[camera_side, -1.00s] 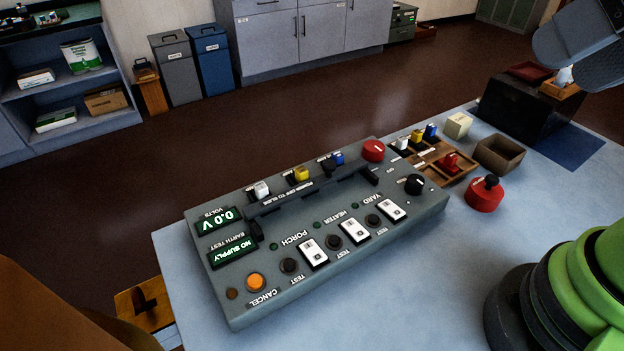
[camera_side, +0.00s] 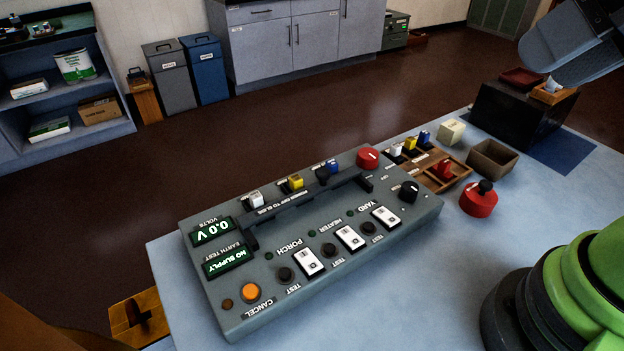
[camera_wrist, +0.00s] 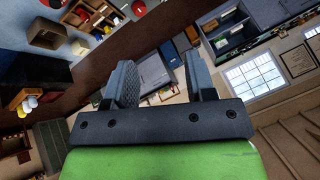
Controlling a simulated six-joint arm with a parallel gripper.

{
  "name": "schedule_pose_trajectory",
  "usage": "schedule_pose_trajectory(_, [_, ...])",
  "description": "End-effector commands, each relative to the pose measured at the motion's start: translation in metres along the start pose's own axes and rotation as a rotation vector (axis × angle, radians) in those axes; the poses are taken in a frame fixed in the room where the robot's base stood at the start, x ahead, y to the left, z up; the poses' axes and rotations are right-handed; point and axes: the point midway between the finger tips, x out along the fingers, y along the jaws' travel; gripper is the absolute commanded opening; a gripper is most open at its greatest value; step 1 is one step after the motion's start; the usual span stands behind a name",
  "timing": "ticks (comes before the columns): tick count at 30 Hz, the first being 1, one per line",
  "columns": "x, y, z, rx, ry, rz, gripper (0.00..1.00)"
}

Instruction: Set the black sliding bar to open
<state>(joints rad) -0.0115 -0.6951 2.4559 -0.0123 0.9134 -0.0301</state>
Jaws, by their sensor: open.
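The grey control panel (camera_side: 232,318) lies on the blue table in the side view. The black sliding bar (camera_side: 318,193) runs lengthwise across it, in front of the white (camera_side: 255,198), yellow (camera_side: 295,182) and blue (camera_side: 332,167) switches. I cannot tell which setting the bar is at. My gripper (camera_wrist: 160,82) is open and empty in the wrist view, its two fingers apart. It points away from the panel toward the room.
A red knob (camera_side: 368,158), a black dial (camera_side: 409,191), white rocker switches and an orange button (camera_side: 250,292) are on the panel.

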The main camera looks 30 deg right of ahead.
Motion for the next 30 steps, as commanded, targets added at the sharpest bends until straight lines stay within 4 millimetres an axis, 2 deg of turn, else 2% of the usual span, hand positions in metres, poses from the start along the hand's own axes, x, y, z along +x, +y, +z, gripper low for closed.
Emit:
schedule_pose_trajectory(5, [0.018, -0.018, -0.035, -0.178, -0.116, 0.029, 0.50])
schedule_pose_trajectory(8, [0.040, -0.031, -0.057, -0.312, -0.197, 0.042, 0.50])
schedule_pose_trajectory(11, [0.067, -0.044, -0.074, -0.447, -0.279, 0.051, 0.50])
schedule_pose_trajectory(15, [0.115, -0.060, -0.090, -0.633, -0.394, 0.056, 0.50])
schedule_pose_trajectory(21, [0.191, -0.075, -0.090, -0.880, -0.548, 0.049, 0.50])
schedule_pose_trajectory(24, [0.220, -0.079, -0.084, -0.969, -0.604, 0.043, 0.50])
schedule_pose_trajectory(27, [0.238, -0.080, -0.079, -1.029, -0.640, 0.037, 0.50])
schedule_pose_trajectory(30, [0.248, -0.080, -0.075, -1.057, -0.659, 0.034, 0.50])
